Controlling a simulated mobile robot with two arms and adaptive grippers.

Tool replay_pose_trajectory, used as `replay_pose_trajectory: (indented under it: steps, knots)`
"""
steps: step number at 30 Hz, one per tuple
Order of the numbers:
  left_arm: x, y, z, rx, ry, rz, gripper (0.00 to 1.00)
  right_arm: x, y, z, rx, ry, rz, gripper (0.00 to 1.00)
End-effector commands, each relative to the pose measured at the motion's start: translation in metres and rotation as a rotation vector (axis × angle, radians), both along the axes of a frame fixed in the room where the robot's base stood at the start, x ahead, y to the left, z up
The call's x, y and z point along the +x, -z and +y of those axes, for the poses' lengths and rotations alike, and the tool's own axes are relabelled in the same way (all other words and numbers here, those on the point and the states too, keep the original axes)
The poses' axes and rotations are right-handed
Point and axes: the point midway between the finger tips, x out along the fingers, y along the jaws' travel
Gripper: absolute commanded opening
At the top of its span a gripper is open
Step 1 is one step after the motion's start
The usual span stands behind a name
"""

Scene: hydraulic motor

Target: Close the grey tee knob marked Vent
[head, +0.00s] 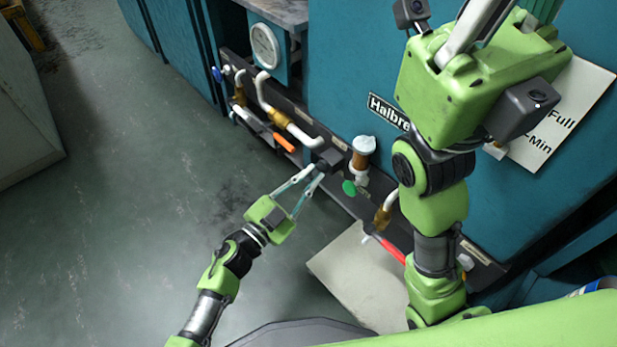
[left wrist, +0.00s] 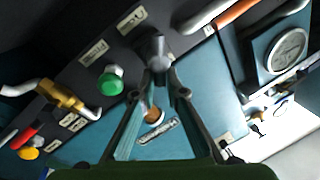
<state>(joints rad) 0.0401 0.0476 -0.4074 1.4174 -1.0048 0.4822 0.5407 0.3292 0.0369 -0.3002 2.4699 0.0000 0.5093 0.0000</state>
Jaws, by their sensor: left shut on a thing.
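The grey tee knob (left wrist: 159,46) is at the upper middle of the left wrist view, on the dark valve panel (left wrist: 75,80). My left gripper (left wrist: 162,70) has its fingertips closed together at the knob and is shut on it. In the head view my left gripper (head: 314,174) reaches the panel from the lower left, and its fingertips partly hide the knob. The labels near the knob are too small to read. My right gripper (head: 480,22) is at the upper right of the head view, raised away from the panel, its fingers cut off by the frame edge.
A green knob (head: 349,188) sits close to the right of my left fingertips. An orange lever (head: 284,143) and a red lever (head: 392,250) stick out along the panel. A gauge (head: 265,46) is at the upper left. Open floor (head: 130,200) lies to the left.

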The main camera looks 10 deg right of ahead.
Motion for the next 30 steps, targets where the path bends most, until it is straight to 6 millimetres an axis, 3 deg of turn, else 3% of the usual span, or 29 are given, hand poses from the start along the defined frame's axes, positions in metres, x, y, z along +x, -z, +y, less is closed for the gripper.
replay_pose_trajectory:
  steps: [1, 21, 22, 24, 30]
  knots:
    - [-0.0005, 0.0119, 0.0035, 0.025, -0.008, -0.003, 0.00, -0.0019, 0.0008, -0.0001, 0.000, 0.000, -0.006, 0.00]
    - [-0.0002, 0.0117, 0.0046, 0.068, -0.012, -0.064, 0.00, -0.0028, -0.0026, 0.0008, -0.001, 0.002, -0.016, 0.00]
    - [-0.0002, 0.0118, 0.0046, 0.068, -0.012, -0.064, 0.14, -0.0027, -0.0026, 0.0009, -0.001, 0.002, -0.016, 0.00]
    - [-0.0001, 0.0114, 0.0047, 0.067, -0.011, -0.065, 0.32, -0.0027, -0.0026, 0.0009, -0.001, 0.002, -0.016, 0.00]
    - [-0.0003, 0.0075, 0.0027, 0.061, -0.007, -0.070, 0.32, -0.0017, -0.0027, 0.0011, -0.001, 0.002, -0.015, 0.00]
